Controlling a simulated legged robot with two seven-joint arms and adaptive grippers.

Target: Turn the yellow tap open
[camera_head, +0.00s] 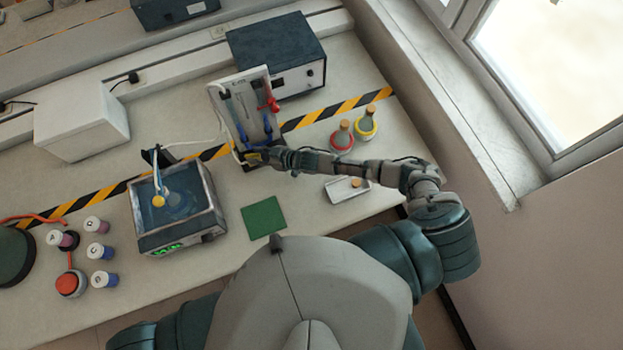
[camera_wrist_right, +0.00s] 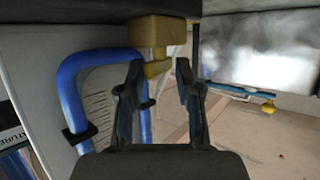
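The yellow tap (camera_wrist_right: 157,32) shows at the top of the right wrist view, with a block-shaped part and a narrower yellow piece below it. In the head view a bit of yellow (camera_head: 253,157) shows at the foot of the white panel (camera_head: 221,100), mostly hidden by my right gripper (camera_head: 265,156). In the wrist view my right gripper (camera_wrist_right: 160,80) has its two fingers apart, with the narrow yellow piece between or just beyond their tips. I cannot tell whether either finger touches it. My left gripper is out of view.
A blue tube (camera_wrist_right: 68,90) bends beside the left finger. A red tap (camera_head: 271,101) is higher on the panel. Two flasks (camera_head: 342,139) (camera_head: 367,125) and a small tray (camera_head: 338,189) are near my right arm. A water bath (camera_head: 146,232) and a green mat (camera_head: 263,218) lie left.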

